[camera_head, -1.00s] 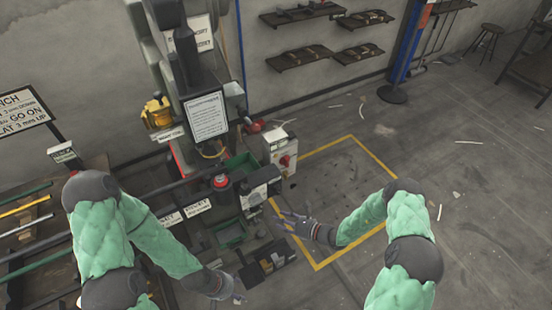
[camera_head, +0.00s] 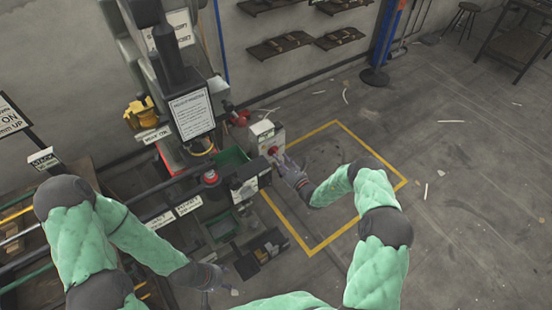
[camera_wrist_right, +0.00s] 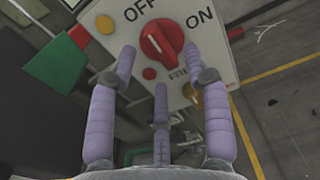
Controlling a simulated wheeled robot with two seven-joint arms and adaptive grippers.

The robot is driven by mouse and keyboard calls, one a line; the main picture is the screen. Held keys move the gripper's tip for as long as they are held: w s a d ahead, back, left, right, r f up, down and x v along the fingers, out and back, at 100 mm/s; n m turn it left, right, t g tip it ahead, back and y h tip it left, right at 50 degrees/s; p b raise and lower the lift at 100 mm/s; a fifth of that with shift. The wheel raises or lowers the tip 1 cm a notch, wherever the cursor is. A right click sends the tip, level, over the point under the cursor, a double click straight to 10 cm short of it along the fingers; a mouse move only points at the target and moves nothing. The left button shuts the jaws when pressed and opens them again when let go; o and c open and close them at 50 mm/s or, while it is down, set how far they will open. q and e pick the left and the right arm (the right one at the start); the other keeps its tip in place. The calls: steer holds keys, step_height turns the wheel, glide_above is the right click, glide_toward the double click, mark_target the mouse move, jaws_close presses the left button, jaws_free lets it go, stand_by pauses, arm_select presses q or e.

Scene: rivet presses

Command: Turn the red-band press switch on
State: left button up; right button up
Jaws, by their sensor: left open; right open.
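The red rotary switch (camera_wrist_right: 161,42) sits on a pale panel (camera_wrist_right: 212,58) marked OFF at upper left and ON at upper right. In the right wrist view its pointer leans to the upper left, toward OFF. In the head view the switch box (camera_head: 266,137) stands right of the press (camera_head: 190,108), with the red knob (camera_head: 273,151) on its face. My right gripper (camera_wrist_right: 160,75) is open, its fingers around the knob area but not visibly closed on it; it also shows in the head view (camera_head: 286,165). My left gripper (camera_head: 222,282) is open and empty, low in front of the press bench.
Dark bins (camera_head: 262,246) lie at the bench front. A yellow floor outline (camera_head: 334,123) surrounds clear floor right of the switch box.

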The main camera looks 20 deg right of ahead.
steer(key=shift+b+x, duration=0.3)
steer(key=shift+x, duration=1.3)
jaws_close()
steer(key=shift+m, duration=0.4)
steer(key=shift+d+r+m+b, duration=0.1)
steer(key=shift+r+m+b, duration=0.1)
steer(key=shift+m, duration=4.1)
steer(key=shift+r+m+b, duration=0.15)
steer(key=shift+m, duration=4.15)
